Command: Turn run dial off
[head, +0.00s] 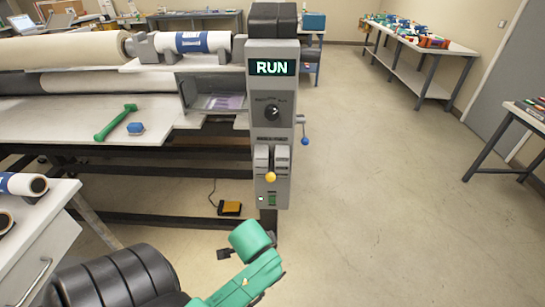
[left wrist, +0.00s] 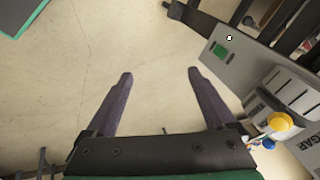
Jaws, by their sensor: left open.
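The run dial (head: 272,112) is a round black knob on the front of the grey control column (head: 283,150) in the head view. The dial's exact pointer angle is too small to tell. My left arm's green wrist is low in front of the column, below and left of the dial. My left gripper (left wrist: 160,73) shows in the left wrist view with its two dark fingers apart, nothing between them but floor. The dial is not in that view. My right gripper is not in view.
Below the dial are a lever with a yellow knob (head: 270,177) and a green switch (head: 272,200). A blue-knobbed handle (head: 305,141) sticks out right of the column. A yellow foot pedal (head: 230,208) lies on the floor. A green tool (head: 115,122) lies on the machine table.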

